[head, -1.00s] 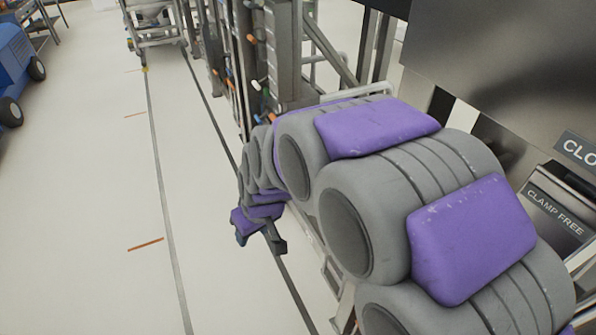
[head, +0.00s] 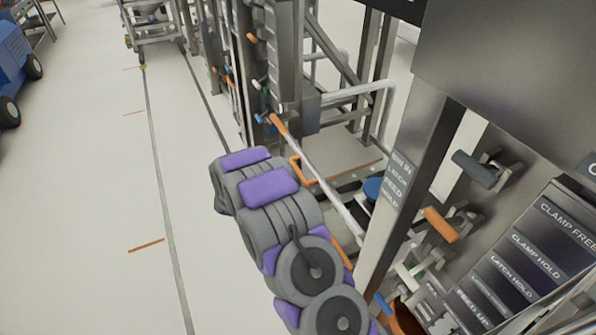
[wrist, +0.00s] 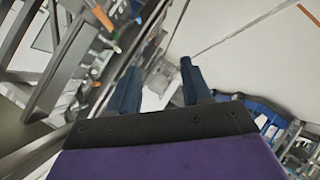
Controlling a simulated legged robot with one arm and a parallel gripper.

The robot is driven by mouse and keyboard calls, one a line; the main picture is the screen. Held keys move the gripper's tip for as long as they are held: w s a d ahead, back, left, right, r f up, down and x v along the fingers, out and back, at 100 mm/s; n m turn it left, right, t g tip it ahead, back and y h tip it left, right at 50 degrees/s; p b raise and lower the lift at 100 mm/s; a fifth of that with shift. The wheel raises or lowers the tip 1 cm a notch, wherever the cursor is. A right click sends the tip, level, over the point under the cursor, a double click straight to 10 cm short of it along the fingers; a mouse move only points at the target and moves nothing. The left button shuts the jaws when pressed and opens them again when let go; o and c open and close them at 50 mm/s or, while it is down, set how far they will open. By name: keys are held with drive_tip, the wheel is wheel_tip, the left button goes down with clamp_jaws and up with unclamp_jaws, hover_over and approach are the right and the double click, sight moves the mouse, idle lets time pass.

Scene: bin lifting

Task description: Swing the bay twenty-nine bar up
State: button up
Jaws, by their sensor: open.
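My gripper (wrist: 160,88) shows in the wrist view with its two dark blue fingers apart and nothing between them. In the head view my arm hides the fingers. A long pale bar (head: 325,180) with an orange end slants through the machine frame to the right of my arm. I cannot tell whether it is the bay twenty-nine bar, as no such number is readable. My gripper is apart from it.
A steel post with a latch label (head: 398,185) stands right of my arm. A panel labelled "CLAMP HOLD" (head: 535,255) is at the lower right. An orange-handled lever (head: 441,225) sits between them. Open pale floor (head: 95,220) lies left, with a blue cart (head: 12,60) at the far left.

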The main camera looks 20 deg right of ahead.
drive_tip(key=d+f+n+t+h, duration=0.2)
drive_tip(key=d+f+h, duration=0.3)
drive_tip(key=d+f, duration=0.25)
drive_tip(key=n+t+h, duration=0.1)
drive_tip(key=n+h, duration=0.2)
drive_tip(key=h, duration=0.2)
approach(298, 171)
drive_tip(key=x, duration=0.3)
drive_tip(key=f+b+x, duration=0.1)
drive_tip(key=x, duration=0.2)
drive_tip(key=b+x, duration=0.1)
drive_tip(key=x, duration=0.2)
drive_tip(key=shift+w+d+f, duration=0.2)
drive_tip(key=shift+w, duration=0.15)
drive_tip(key=shift+x, duration=0.75)
drive_tip(key=shift+r, duration=0.1)
drive_tip(key=shift+c, duration=0.3)
clamp_jaws()
